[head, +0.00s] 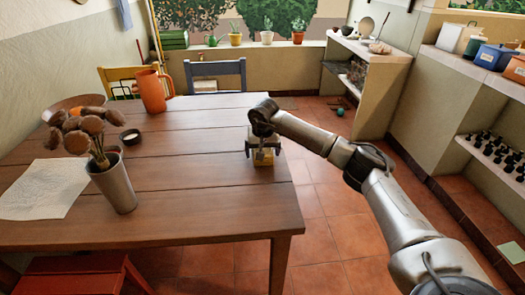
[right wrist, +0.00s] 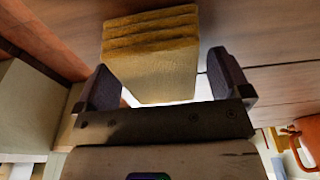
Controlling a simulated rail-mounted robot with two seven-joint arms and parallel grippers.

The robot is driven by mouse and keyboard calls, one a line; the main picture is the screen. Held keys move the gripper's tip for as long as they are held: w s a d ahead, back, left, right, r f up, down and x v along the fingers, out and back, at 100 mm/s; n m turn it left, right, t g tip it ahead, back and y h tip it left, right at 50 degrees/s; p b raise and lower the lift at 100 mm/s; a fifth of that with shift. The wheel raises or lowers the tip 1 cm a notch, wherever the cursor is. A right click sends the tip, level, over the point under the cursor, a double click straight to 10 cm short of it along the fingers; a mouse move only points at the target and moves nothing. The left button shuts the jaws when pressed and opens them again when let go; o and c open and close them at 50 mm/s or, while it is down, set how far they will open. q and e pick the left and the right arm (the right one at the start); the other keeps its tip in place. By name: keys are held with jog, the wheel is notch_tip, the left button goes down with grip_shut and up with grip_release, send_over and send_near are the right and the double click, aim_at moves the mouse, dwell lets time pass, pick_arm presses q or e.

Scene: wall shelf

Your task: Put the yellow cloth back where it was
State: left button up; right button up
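The yellow cloth (head: 263,159) is a small folded block near the right edge of the wooden table (head: 185,205), directly below my right gripper (head: 262,150). In the right wrist view the folded cloth (right wrist: 152,60) shows stacked layers and sits between the two dark fingers of my right gripper (right wrist: 163,82). The fingers are spread wide, with a narrow gap visible on each side of the cloth. The cloth appears to rest on the tabletop; its underside is hidden. My left gripper is not in view.
A metal vase of dried flowers (head: 115,184), a paper sheet (head: 45,188), a small dark jar (head: 131,137) and an orange pitcher (head: 151,91) stand on the table's left and back. Shelves (head: 480,165) with small items line the right wall. The table's middle is clear.

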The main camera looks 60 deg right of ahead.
jog(key=shift+r, duration=0.15)
jog(key=shift+s+a+r+p, duration=0.2)
jog(key=shift+r+p, duration=0.7)
jog(key=shift+r, duration=1.1)
jog(key=shift+s+a+r+p, duration=0.2)
jog(key=shift+r+p, duration=0.7)
jog(key=shift+r, duration=1.1)
jog(key=shift+s+a+r+p, duration=0.1)
jog(key=shift+a+r+p, duration=0.2)
jog(key=shift+r+p, duration=1.15)
jog(key=shift+r+b, duration=0.5)
jog(key=shift+b, duration=0.05)
